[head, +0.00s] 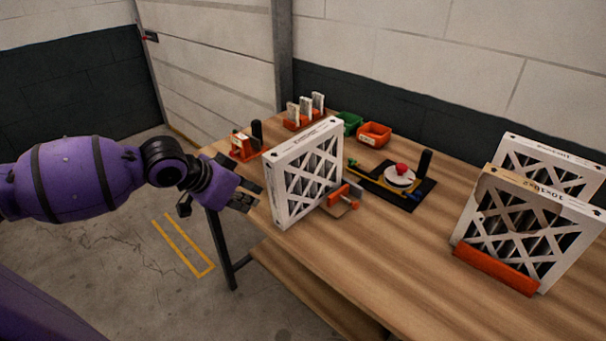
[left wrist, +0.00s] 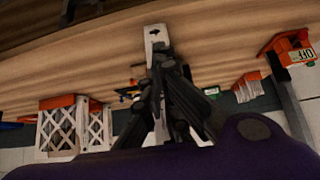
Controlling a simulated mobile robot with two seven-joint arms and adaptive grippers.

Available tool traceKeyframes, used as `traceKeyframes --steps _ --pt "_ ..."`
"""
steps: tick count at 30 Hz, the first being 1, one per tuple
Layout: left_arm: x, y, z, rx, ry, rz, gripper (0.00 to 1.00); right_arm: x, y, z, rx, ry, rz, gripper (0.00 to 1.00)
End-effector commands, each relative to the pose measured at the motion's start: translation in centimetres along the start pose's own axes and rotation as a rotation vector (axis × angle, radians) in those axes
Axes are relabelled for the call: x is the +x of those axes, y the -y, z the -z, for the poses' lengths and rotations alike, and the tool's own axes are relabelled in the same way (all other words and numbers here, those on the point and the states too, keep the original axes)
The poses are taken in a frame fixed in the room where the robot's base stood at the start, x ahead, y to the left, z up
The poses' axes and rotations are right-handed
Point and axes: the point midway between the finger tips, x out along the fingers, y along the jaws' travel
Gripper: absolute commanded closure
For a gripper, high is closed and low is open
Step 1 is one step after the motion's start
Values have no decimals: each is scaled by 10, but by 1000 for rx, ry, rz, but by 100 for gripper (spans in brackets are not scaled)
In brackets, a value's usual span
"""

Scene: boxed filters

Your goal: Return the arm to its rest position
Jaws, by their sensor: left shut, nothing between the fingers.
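My left arm comes in from the left, and my left gripper (head: 248,194) is at the table's left edge, just left of a white boxed filter. The gripper is shut and empty; its closed fingers (left wrist: 160,52) also show in the left wrist view. The boxed filter (head: 303,172) stands upright on the wooden table (head: 345,265), by an orange and grey clamp (head: 341,199). In the left wrist view the white edge of a filter (left wrist: 155,33) shows just beyond the fingertips. I cannot tell whether they touch. My right gripper is not in view.
Two more boxed filters (head: 527,222) stand in an orange holder (head: 495,270) at right. A black fixture with a red knob (head: 401,169), green (head: 350,122) and orange bins (head: 374,134), and an orange rack (head: 297,122) stand behind. The floor (head: 130,235) left of the table is open.

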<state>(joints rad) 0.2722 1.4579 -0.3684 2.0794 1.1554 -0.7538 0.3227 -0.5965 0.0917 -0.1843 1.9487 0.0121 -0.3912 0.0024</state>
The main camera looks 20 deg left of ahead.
Motion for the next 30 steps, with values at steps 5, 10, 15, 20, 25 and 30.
traceKeyframes --steps 5,10,15,20,25,30 --pt "0 0 0 0 -1 0 100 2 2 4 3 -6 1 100" --pt "1 -1 -1 0 -1 -2 100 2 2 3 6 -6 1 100" --pt "28 -16 -27 -12 -22 -32 100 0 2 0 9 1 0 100" --pt "77 -51 -85 -48 -77 -63 100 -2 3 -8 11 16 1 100" --pt "115 -94 -153 -105 -133 -45 100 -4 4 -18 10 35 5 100" --pt "135 -138 -223 -175 -158 19 100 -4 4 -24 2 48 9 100"
